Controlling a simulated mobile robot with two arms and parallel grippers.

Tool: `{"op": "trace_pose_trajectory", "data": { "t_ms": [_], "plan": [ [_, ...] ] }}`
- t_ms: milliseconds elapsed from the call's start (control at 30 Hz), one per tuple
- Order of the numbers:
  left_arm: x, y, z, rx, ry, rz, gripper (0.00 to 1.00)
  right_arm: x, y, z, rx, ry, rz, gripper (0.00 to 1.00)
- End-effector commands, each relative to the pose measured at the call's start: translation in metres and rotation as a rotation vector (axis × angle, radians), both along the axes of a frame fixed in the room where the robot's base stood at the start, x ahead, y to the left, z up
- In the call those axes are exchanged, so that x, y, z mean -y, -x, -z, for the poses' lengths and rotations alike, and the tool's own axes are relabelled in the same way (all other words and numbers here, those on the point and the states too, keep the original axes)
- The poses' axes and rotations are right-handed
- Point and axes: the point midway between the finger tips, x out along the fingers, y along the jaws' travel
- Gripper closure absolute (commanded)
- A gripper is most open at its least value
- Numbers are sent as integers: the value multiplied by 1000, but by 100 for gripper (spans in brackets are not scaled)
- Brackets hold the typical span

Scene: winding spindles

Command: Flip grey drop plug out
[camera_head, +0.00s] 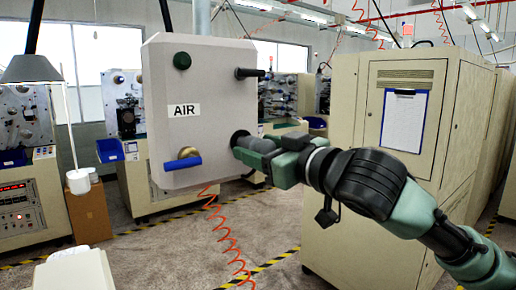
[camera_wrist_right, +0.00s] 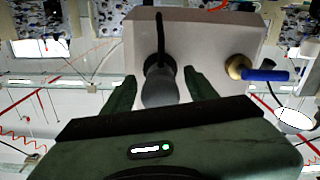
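The grey drop plug (camera_wrist_right: 160,86) sits at the lower right of the front of the pale AIR box (camera_head: 215,85). In the head view a dark round collar (camera_head: 238,138) shows at its base, and my gripper hides most of the plug. My right gripper (camera_head: 262,150) reaches in from the right. In the right wrist view its two green fingers stand on either side of the plug, with narrow gaps showing. The fingers look open around the plug, not pressed on it. My left gripper is not in view.
The box also carries a brass valve with a blue lever (camera_head: 183,163), a dark green button (camera_head: 182,61) and a black handle (camera_head: 249,73). A red coiled hose (camera_head: 228,240) hangs below. A beige cabinet (camera_head: 345,110) stands at the right, behind my arm.

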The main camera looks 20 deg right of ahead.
Motion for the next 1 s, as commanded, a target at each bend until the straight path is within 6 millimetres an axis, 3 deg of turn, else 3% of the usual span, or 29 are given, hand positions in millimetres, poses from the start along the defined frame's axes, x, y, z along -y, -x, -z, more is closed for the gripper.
{"op": "trace_pose_trajectory", "data": {
  "t_ms": [267,700,1000],
  "plan": [
    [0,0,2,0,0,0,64,2,3,1,1,0,1,43],
    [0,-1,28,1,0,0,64,25,65,1,4,0,2,43],
    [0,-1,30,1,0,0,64,28,75,0,1,0,1,43]
  ]
}}
